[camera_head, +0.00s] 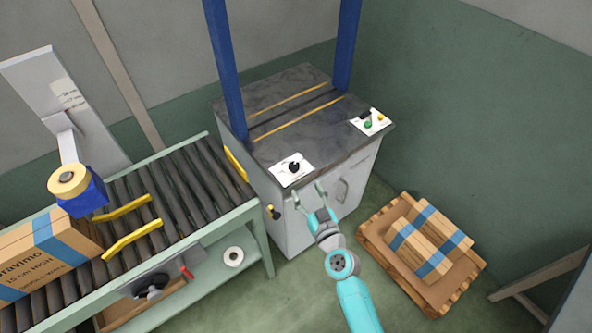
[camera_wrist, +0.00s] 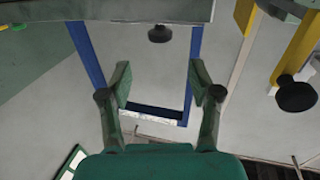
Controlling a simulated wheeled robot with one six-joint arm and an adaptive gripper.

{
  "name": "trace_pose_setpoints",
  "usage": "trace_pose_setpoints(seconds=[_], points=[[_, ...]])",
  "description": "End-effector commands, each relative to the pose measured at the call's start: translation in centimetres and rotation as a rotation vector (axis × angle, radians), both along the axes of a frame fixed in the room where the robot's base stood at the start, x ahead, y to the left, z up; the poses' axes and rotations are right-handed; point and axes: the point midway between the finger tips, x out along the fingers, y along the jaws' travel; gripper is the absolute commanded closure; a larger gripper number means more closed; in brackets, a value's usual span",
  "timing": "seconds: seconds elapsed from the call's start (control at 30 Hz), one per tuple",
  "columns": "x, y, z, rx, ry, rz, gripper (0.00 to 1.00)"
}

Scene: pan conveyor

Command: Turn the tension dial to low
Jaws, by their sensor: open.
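The tension dial (camera_head: 293,167) is a black knob on a white plate (camera_head: 283,174) at the front left corner of the grey strapping machine's dark top. The marks on the plate are too small to read, so its setting cannot be told. My gripper (camera_head: 307,188) is open and empty, just in front of the machine's front edge near the dial, apart from it. In the wrist view, which looks upside down, my gripper (camera_wrist: 160,75) has its fingers spread, and a black knob that appears to be the dial (camera_wrist: 159,33) shows beyond and between them.
A second white panel (camera_head: 376,118) with green and yellow buttons is at the machine's right corner. Blue posts (camera_head: 224,65) rise from the machine. A roller conveyor (camera_head: 190,183) with a carton (camera_head: 45,255) stands left. A pallet (camera_head: 455,292) with cartons lies right.

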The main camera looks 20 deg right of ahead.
Motion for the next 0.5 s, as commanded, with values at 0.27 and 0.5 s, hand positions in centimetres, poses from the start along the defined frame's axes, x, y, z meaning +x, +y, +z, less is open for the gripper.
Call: trace_pose_setpoints(seconds=[0.27, 0.5], points=[[2.4, 0.1, 0.3, -0.002, -0.006, 0.003, 0.37], [6.4, 0.3, 0.3, -0.001, -0.006, 0.003, 0.37]])
